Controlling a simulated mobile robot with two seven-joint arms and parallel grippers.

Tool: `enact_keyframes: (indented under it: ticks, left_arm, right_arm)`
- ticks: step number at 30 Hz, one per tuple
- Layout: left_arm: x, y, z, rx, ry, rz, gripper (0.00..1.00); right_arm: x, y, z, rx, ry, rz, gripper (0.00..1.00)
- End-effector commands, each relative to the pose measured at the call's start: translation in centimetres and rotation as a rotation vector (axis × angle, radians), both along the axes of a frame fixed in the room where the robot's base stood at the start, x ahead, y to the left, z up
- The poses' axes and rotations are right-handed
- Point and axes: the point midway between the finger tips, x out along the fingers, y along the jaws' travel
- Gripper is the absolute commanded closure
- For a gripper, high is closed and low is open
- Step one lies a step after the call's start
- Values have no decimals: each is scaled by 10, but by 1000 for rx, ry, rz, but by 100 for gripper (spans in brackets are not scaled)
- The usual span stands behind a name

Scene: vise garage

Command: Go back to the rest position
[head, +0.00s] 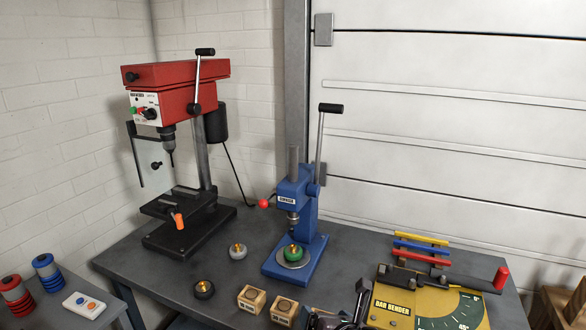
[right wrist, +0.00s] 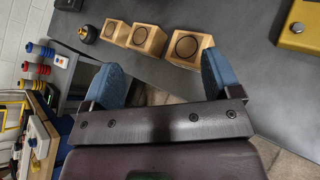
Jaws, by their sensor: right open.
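My right gripper (right wrist: 162,76) is open, its two blue-padded fingers wide apart with nothing between them. In the head view, dark parts of my right gripper (head: 345,314) show at the bottom edge, in front of the table's near side. In the right wrist view, a row of wooden blocks with round recesses lies beyond the fingertips; the nearest wooden block (right wrist: 187,47) is close to the right finger but seems apart from it. My left gripper is in neither view.
The grey workbench (head: 135,262) bears a red drill press (head: 175,85), a blue arbor press (head: 293,205) with a green-and-brass knob, loose knobs, wooden blocks (head: 250,299) and a yellow bar bender (head: 393,305). A side table at left holds red and blue spools (head: 45,268).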

Motion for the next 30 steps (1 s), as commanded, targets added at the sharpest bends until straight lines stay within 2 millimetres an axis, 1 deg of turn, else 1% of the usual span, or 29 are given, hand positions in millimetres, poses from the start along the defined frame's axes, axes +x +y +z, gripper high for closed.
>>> enact_keyframes:
  ticks: [1,5,6,11,17,18,24,30]
  left_arm:
    - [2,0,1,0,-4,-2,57]
    - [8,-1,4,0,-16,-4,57]
    - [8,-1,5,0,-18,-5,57]
    - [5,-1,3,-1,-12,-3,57]
    - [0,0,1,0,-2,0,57]
    - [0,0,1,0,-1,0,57]
    - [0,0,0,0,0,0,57]
    - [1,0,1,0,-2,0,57]
  right_arm:
    - [-8,-5,-3,74,47,-57,16]
    - [-30,-24,-11,298,181,-247,16]
    - [-37,-31,-13,374,225,-317,16]
    - [-72,-62,-23,682,389,-623,16]
    - [-121,-105,-36,1044,540,-1044,16]
    - [-132,-114,-38,1114,561,-1132,16]
    - [-190,-155,-45,1432,607,-1580,16]
    - [-233,-181,-48,1635,571,-1902,16]
